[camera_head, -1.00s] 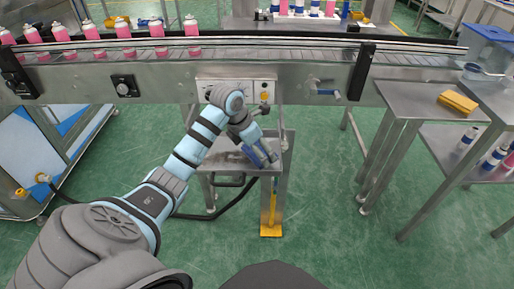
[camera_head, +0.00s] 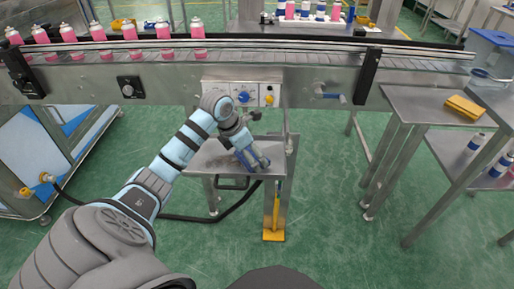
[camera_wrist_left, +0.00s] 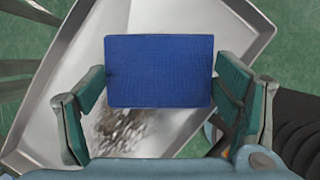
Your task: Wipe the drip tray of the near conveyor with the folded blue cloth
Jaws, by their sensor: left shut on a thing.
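My left gripper (camera_head: 253,160) is over the right part of the metal drip tray (camera_head: 207,157) below the near conveyor (camera_head: 190,82). It is shut on the folded blue cloth (camera_wrist_left: 160,70), which sits between its two fingers in the left wrist view. The tray (camera_wrist_left: 52,105) lies beneath the cloth, with a brown smear (camera_wrist_left: 125,128) on its floor beside the cloth. I cannot tell whether the cloth touches the tray. My right gripper is not in view.
Pink cans (camera_head: 130,30) stand in a row on the conveyor. A control panel (camera_head: 240,92) is behind the tray. A steel table (camera_head: 425,105) with a yellow cloth (camera_head: 464,107) stands at right. A yellow pedal (camera_head: 273,236) is on the floor below.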

